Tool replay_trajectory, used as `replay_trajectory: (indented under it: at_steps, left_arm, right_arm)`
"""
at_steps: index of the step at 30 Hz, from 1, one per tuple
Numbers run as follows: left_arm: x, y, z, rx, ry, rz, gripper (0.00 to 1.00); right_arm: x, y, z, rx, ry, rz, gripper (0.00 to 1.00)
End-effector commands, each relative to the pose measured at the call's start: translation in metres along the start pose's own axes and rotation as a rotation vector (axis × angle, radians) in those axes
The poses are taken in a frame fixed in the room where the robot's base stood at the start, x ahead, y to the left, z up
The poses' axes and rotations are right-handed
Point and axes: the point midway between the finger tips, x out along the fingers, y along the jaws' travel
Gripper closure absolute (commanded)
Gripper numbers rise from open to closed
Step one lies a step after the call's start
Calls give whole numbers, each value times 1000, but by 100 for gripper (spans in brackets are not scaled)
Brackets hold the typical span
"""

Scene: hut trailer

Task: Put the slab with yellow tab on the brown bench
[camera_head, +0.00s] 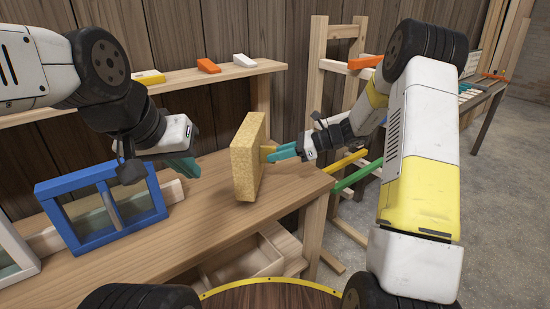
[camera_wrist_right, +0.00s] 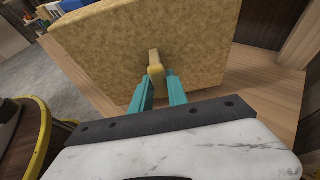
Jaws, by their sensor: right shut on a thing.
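The slab (camera_head: 249,160) is a thick, tan, speckled board standing upright on edge at the right part of the brown bench (camera_head: 190,228). Its lower edge is at the bench top; I cannot tell if it bears on it. The yellow tab (camera_wrist_right: 155,62) sticks out of the slab's face, which fills the top of the right wrist view. My right gripper (camera_head: 272,154) comes from the right, its teal fingers shut on the tab. My left gripper (camera_head: 185,167) hangs above the bench, left of the slab and apart from it; its finger gap is not clear.
A blue-framed window piece (camera_head: 95,238) stands on the bench at the left, with a white-framed one (camera_head: 12,255) beside it. A shelf (camera_head: 190,80) behind holds orange and yellow-white blocks. A wooden rack (camera_head: 318,70) stands at the right. The bench front middle is clear.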

Motion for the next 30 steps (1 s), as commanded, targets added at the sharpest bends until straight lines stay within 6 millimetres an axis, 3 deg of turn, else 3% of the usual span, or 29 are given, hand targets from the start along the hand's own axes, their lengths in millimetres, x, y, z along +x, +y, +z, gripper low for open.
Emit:
replay_trajectory:
  at_steps: [6,17,18,21,30]
  left_arm:
    - [0,0,0,0,0,0,100]
    - [0,0,0,0,0,0,100]
    - [0,0,0,0,0,0,100]
    - [0,0,0,0,0,0,100]
    - [0,0,0,0,0,0,100]
  right_arm:
    - [13,1,-31,2,0,0,100]
    - [14,1,-34,0,-1,-1,100]
    - [15,1,-35,0,0,-1,76]
    - [14,1,-35,-1,0,-1,58]
    - [14,1,-34,-1,0,-1,58]
